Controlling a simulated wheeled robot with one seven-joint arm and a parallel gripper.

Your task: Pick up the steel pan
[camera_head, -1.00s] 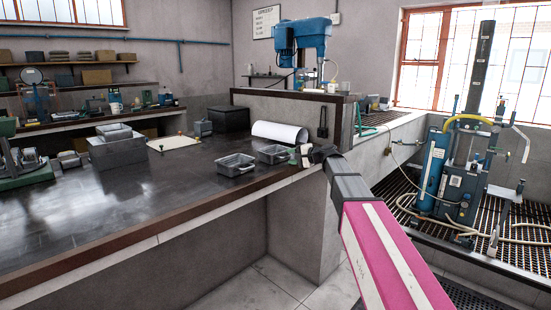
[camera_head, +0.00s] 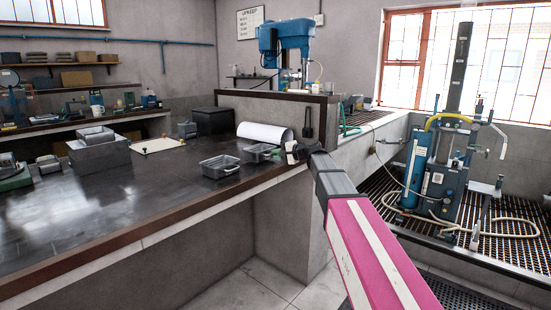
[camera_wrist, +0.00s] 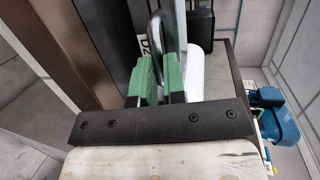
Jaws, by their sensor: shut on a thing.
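Two grey steel pans show on the dark bench (camera_head: 95,215) in the head view. One pan (camera_head: 219,167) stands nearer the front edge. The other pan (camera_head: 260,152) is just right of it, touching or very near my gripper (camera_head: 290,153) at the bench's right end. In the wrist view my gripper (camera_wrist: 158,80) has its green pads close together on a thin grey wall, which fits the right pan's side. Most of that pan is hidden there. I cannot tell if it is clear of the bench.
A white curled sheet (camera_head: 265,132) lies behind the pans, before a low wall (camera_head: 270,108). A stacked grey bin (camera_head: 98,152) stands left. A blue machine (camera_head: 286,40) rises behind the wall. A column rig (camera_head: 440,175) stands on a grating at right.

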